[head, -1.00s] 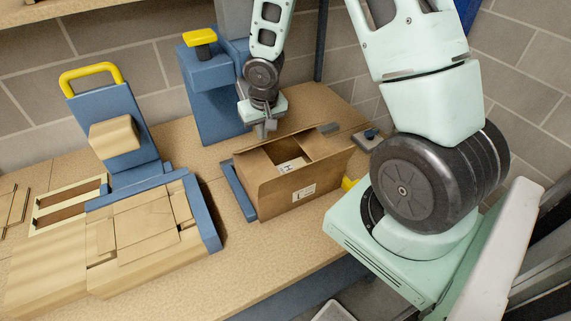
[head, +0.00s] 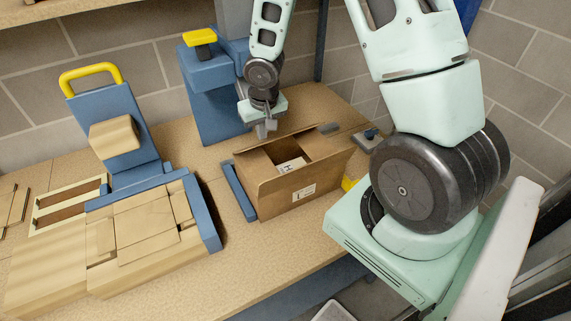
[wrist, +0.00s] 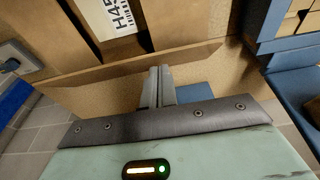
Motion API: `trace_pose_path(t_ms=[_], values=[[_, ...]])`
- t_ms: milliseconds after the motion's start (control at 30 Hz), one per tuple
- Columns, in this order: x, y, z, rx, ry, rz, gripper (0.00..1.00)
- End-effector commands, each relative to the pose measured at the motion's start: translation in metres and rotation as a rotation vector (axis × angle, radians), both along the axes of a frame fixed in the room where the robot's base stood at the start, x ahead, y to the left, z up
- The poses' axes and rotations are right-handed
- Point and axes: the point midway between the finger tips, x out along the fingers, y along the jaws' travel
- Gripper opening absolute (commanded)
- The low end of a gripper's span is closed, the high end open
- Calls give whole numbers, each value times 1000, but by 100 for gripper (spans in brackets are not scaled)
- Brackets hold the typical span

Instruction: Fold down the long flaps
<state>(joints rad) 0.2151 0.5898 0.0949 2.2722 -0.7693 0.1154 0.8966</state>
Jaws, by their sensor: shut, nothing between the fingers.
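The open cardboard box (head: 285,200) stands on the bench with a white label on its near side. In the wrist view, a printed label (wrist: 118,15) shows through the opening between inward-lying short flaps. The far long flap (wrist: 125,68) stands up along the side nearest my gripper. The near long flap appears upright in the head view, in line with the near wall. My gripper (head: 266,130) is shut and empty, just behind the far edge of the box. Its fingertips (wrist: 159,72) are close to the far flap; I cannot tell whether they touch.
Blue rails flank the box; the left one (head: 238,192) lies beside it. A blue post with a yellow top (head: 200,38) stands behind left. A blue and wooden fixture (head: 150,225) fills the left bench. The bench front before the box is clear.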

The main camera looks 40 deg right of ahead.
Motion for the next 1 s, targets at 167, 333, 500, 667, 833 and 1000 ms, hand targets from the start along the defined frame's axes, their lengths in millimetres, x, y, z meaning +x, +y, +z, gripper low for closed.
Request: trace_pose_path(t_ms=[167,333,500,667,833,1000], values=[[0,0,-1,0,0,0,0],[0,0,-7,0,0,0,0],[0,0,-5,0,0,0,0],[0,0,1,0,0,0,0],[0,0,20,0,-1,0,0],[0,0,39,0,-1,0,0]])
